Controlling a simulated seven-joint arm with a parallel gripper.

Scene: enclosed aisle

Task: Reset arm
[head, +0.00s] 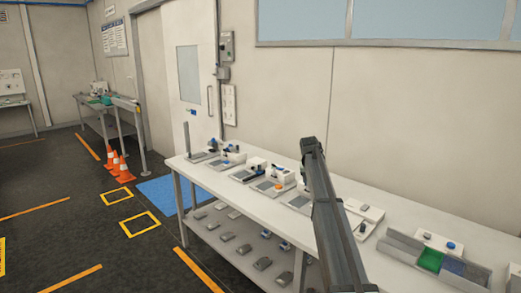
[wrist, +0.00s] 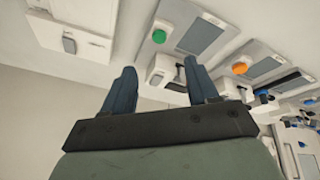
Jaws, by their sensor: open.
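My gripper (wrist: 160,66) is open in the wrist view, with its two dark blue fingers apart. No object is held between the fingers. Beyond them show white devices, one with a green button (wrist: 188,40) and one with an orange button (wrist: 240,68). In the head view a dark link of my arm rises in front of the long white workbench (head: 408,205) and hides part of its top. I cannot make out my gripper's fingers in the head view.
Several small devices stand along the workbench. A grey tray (head: 396,247) with a green bin (head: 431,260) sits at its right end. Small grey parts lie on the lower shelf (head: 215,225). Orange cones (head: 122,168) stand on the floor at left, where floor is open.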

